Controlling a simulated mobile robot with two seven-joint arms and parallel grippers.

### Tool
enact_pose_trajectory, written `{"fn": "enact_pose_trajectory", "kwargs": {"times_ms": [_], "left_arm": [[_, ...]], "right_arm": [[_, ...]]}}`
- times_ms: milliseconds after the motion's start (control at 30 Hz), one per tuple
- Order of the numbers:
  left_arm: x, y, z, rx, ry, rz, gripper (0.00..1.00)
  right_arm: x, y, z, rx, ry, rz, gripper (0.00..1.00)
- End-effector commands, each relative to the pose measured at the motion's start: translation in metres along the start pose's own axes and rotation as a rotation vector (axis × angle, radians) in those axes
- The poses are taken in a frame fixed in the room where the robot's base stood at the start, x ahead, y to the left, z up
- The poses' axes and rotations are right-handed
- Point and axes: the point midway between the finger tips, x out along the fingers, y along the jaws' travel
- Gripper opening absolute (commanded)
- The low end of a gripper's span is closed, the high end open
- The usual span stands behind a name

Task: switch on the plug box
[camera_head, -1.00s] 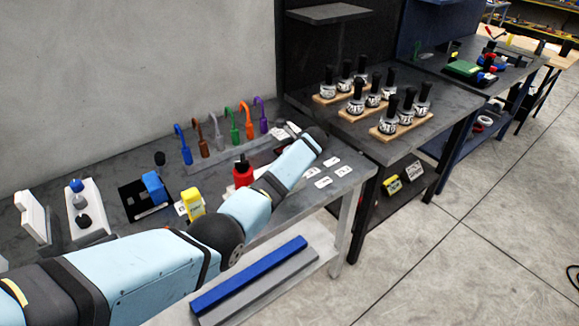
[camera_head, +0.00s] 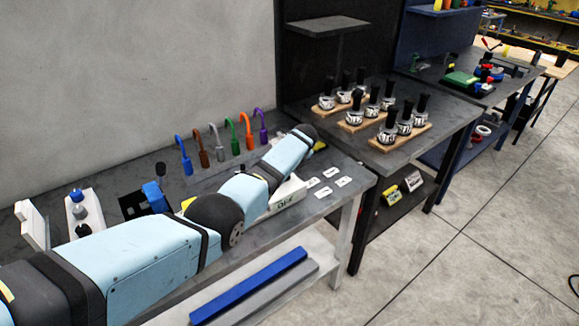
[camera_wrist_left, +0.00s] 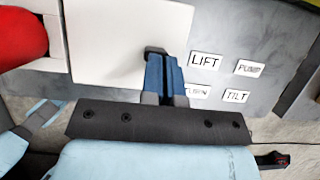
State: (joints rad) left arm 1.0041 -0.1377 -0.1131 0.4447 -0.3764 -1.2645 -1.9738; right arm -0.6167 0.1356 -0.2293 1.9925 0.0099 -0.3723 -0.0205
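A white box (camera_head: 288,196) marked "OFF" stands on the grey bench, partly hidden behind my left arm in the head view. I cannot tell for sure that it is the plug box. In the left wrist view, my left gripper (camera_wrist_left: 164,74) has its blue fingers close together and looks shut, with nothing seen between them. Its tips overlap the right edge of a white surface (camera_wrist_left: 120,38), which may be the same box; I cannot tell whether they touch it. The left gripper is hidden in the head view. My right gripper is not in view.
Flat labels (camera_head: 323,191) lie right of the white box; the wrist view shows "LIFT" (camera_wrist_left: 205,62), "PUMP" and "TILT". A red rounded object (camera_wrist_left: 20,38) is at the wrist view's left. Several coloured hooked pieces (camera_head: 232,134) stand behind my arm.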

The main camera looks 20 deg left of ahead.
Motion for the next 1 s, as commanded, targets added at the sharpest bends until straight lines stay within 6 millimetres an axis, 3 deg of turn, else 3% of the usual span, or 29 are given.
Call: {"fn": "enact_pose_trajectory", "kwargs": {"times_ms": [700, 1000], "left_arm": [[0.0051, 0.0024, -0.0046, 0.002, 0.007, 0.006, 0.00], [-0.0046, 0.0024, 0.0005, 0.002, 0.006, 0.006, 0.00]], "right_arm": [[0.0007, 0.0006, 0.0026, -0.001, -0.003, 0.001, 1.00], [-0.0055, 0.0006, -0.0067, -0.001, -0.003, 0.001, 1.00]]}}
